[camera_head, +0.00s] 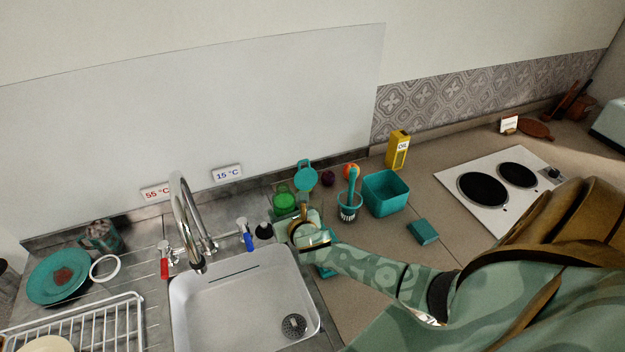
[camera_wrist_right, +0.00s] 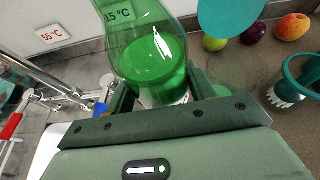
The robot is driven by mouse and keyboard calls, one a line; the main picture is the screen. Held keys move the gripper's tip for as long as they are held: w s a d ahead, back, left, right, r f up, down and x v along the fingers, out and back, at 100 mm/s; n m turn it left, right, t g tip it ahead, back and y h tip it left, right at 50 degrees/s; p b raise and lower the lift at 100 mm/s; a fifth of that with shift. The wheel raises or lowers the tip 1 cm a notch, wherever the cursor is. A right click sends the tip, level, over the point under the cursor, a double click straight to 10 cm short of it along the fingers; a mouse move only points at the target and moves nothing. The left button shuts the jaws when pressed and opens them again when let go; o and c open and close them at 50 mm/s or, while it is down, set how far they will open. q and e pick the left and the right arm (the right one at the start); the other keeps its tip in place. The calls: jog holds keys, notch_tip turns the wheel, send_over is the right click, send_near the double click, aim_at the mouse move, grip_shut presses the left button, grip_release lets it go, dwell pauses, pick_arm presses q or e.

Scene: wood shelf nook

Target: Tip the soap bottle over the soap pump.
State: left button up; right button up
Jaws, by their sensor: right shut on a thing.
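The soap bottle (camera_wrist_right: 152,62) is clear green with green liquid in its lower part. My right gripper (camera_wrist_right: 160,98) is shut on it, one finger on each side. In the head view the bottle (camera_head: 284,198) is at the back right of the sink, with my right gripper (camera_head: 297,222) just in front. It looks roughly upright; I cannot tell any slight tilt. A small black round-topped thing (camera_head: 264,231) stands by the blue tap handle, left of the gripper; it may be the soap pump, but I cannot tell surely. My left gripper is out of view.
The sink (camera_head: 240,300) and faucet (camera_head: 184,215) are left of my right gripper. A teal round-topped thing (camera_head: 306,176) stands behind it. A brush cup (camera_head: 349,208), teal bin (camera_head: 385,193) and sponge (camera_head: 423,231) are to the right. The stove (camera_head: 500,190) is farther right.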

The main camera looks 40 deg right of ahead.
aim_at(294, 204)
jog(key=shift+r+m+p, duration=0.3)
jog(key=shift+r+p, duration=0.1)
jog(key=shift+r, duration=0.1)
jog(key=shift+d+r+m+y+p, duration=0.15)
jog(key=shift+r+m+y+p, duration=0.3)
jog(key=shift+r, duration=0.25)
jog(key=shift+f, duration=0.15)
jog(key=shift+d+m+y+b, duration=0.1)
jog(key=shift+m+y+b, duration=0.2)
jog(key=shift+m+y, duration=0.3)
jog(key=shift+s+d+m+y, duration=0.1)
jog(key=shift+d+m+y, duration=0.1)
jog(key=shift+m+y, duration=0.2)
jog(key=shift+d+r+m+y+b, duration=0.2)
jog(key=shift+r+m+y+b, duration=0.15)
jog(key=shift+m+b, duration=0.25)
jog(key=shift+r+m+t, duration=0.25)
jog(key=shift+m+t, duration=0.05)
jog(key=shift+m, duration=0.05)
